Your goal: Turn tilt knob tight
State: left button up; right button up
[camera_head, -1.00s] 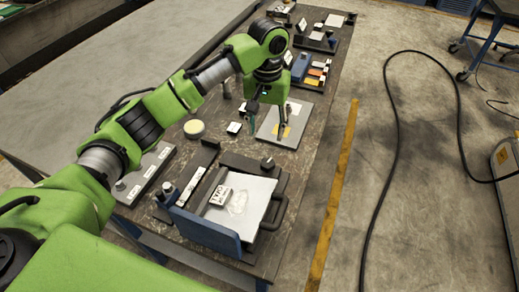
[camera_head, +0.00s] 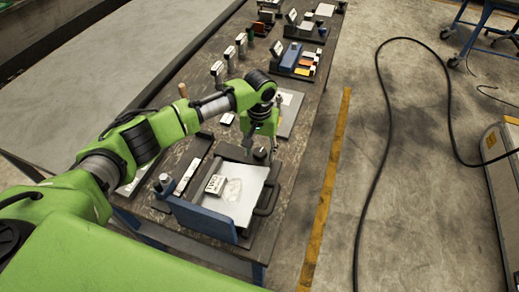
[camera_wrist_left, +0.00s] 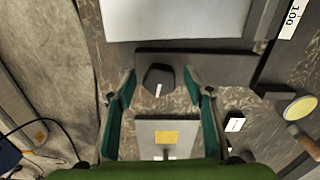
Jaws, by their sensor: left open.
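A small dark knob (camera_head: 260,154) with a light mark on its side stands at the far edge of the fixture with the white sheet (camera_head: 243,190). In the left wrist view the knob (camera_wrist_left: 159,75) shows between my fingertips. My left gripper (camera_head: 262,146) points down at it from above in the head view. Its two green-padded fingers (camera_wrist_left: 160,84) are spread, one on each side of the knob, with visible gaps and no contact that I can see. The knob's height against the fingertips is hard to tell. My right gripper is in neither view.
The fixture has a blue front panel (camera_head: 208,219), a dark handle (camera_head: 267,197) and a small labelled block (camera_head: 215,185). A grey plate with a yellow label (camera_wrist_left: 166,138) lies beyond the knob. Several blocks and tools stand farther along the table.

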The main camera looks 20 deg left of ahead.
pick_arm(q)
jog(key=shift+c, duration=0.3)
jog(key=c, duration=1)
jog(key=shift+c, duration=0.2)
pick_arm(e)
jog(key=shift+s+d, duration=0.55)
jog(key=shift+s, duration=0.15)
